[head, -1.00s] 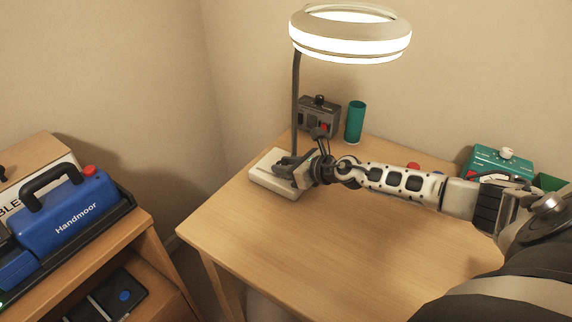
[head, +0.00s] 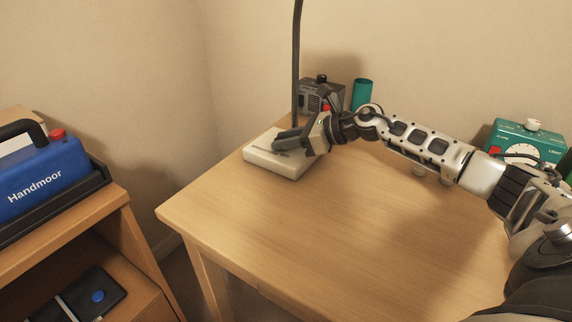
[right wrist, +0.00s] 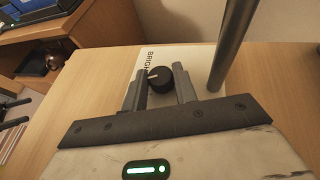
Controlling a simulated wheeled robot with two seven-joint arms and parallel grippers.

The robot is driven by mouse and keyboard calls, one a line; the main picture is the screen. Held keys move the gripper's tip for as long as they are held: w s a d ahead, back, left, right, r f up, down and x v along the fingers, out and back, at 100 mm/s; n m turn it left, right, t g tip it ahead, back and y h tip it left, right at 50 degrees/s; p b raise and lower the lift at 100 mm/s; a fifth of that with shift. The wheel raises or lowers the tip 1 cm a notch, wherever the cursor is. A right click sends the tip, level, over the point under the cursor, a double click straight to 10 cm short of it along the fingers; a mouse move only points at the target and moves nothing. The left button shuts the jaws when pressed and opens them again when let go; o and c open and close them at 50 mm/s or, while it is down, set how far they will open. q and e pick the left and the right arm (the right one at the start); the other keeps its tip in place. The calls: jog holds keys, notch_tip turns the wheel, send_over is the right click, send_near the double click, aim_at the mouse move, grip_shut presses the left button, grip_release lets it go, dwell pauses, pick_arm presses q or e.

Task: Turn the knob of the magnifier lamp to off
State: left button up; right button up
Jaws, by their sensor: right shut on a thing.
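The magnifier lamp's cream base (head: 268,161) sits at the desk's back left corner, with its dark pole (head: 296,65) rising out of the top of the head view. The lamp's ring head is out of view now. My right gripper (head: 284,138) is low over the base. In the right wrist view the black knob (right wrist: 162,77) is between the fingertips (right wrist: 159,86), and the gripper is shut on it. A white pointer mark on the knob faces left, near partly hidden lettering that starts "BRIGH". My left gripper is not in view.
A grey box (head: 318,95) and a teal cup (head: 362,94) stand behind my right gripper. A green box (head: 525,142) with a dial is at the back right. The desk's front (head: 330,240) is clear. A blue case (head: 40,180) stands on the left shelf unit.

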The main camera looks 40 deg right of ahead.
jog(key=n+g+y+b, duration=0.1)
jog(key=b, duration=0.1)
jog(key=n+b, duration=0.1)
jog(key=shift+w+d+f+g+y+b, duration=0.15)
jog(key=shift+w+f+g+y+b, duration=0.1)
jog(key=shift+g+y+b, duration=0.15)
jog(key=shift+n+g+y+b, duration=0.3)
jog(key=shift+n+b, duration=0.1)
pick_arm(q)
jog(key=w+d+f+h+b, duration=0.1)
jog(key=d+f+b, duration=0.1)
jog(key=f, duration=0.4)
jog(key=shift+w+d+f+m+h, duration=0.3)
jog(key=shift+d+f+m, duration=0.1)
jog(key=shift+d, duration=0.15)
pick_arm(e)
jog(key=shift+d+r+n+g+y, duration=0.15)
jog(key=shift+n+g+y, duration=0.3)
jog(key=shift+n+g, duration=0.35)
jog(key=shift+a+r+n+g+y, duration=0.1)
jog(key=shift+n+g+y, duration=0.35)
jog(key=shift+n+g, duration=0.3)
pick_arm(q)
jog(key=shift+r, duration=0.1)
pick_arm(e)
jog(key=o, duration=1)
jog(key=shift+r, duration=0.1)
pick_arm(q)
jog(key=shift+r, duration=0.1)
